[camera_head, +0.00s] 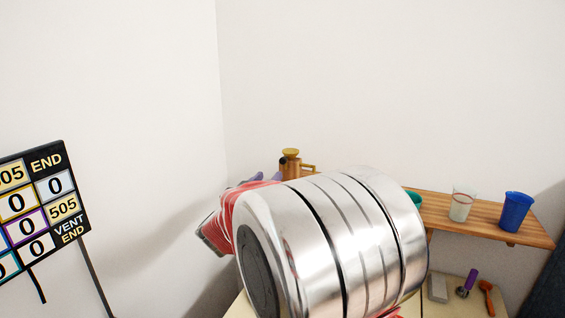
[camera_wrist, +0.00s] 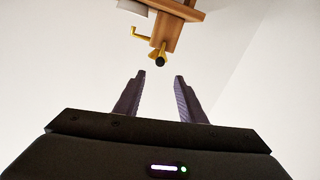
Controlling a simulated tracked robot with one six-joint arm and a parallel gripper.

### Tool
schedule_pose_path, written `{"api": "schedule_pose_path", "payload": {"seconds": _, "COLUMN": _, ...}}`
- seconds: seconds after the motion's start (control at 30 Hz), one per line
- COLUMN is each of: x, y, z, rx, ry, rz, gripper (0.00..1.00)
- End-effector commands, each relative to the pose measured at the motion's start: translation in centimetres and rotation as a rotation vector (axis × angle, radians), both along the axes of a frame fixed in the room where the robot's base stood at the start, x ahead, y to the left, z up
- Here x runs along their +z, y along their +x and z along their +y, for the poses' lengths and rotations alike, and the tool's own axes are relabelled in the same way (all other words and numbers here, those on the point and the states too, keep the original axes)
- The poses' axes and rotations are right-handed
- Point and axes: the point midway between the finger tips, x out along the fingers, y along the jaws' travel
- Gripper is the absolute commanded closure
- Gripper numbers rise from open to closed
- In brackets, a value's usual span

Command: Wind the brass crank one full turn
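The brass crank (camera_wrist: 140,34) sticks out from the side of a wooden body (camera_wrist: 167,30) in the wrist view, with a short upright grip at its outer end. A brass spout with a dark round tip (camera_wrist: 160,61) points toward me from the same body. In the head view the body (camera_head: 291,168) has a brass cap on top, and the crank (camera_head: 308,168) shows at its right. My gripper (camera_wrist: 160,75) is open and empty, its two dark fingers apart, short of the spout and crank. In the head view my arm hides most of the gripper.
A wooden shelf (camera_head: 470,215) at the right holds a clear cup (camera_head: 461,206), a blue cup (camera_head: 514,212) and a partly hidden green item. Below, a pale surface bears a grey block (camera_head: 438,289) and small tools. A number board (camera_head: 40,215) stands left.

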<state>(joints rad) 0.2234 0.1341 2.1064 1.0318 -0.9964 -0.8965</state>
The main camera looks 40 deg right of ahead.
Motion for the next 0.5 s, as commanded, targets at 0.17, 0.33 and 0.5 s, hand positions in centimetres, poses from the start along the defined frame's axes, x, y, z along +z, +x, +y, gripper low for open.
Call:
{"api": "schedule_pose_path", "payload": {"seconds": 0.17, "x": 0.0, "y": 0.4, "z": -0.6, "rx": -0.001, "ry": 0.001, "rz": 0.0, "gripper": 0.63}}
{"api": "schedule_pose_path", "payload": {"seconds": 0.33, "x": -0.1, "y": 1.3, "z": -2.3, "rx": -0.001, "ry": 0.001, "rz": 0.0, "gripper": 0.63}}
{"api": "schedule_pose_path", "payload": {"seconds": 0.5, "x": -0.1, "y": 2.7, "z": -4.5, "rx": -0.001, "ry": 0.001, "rz": 0.0, "gripper": 0.63}}
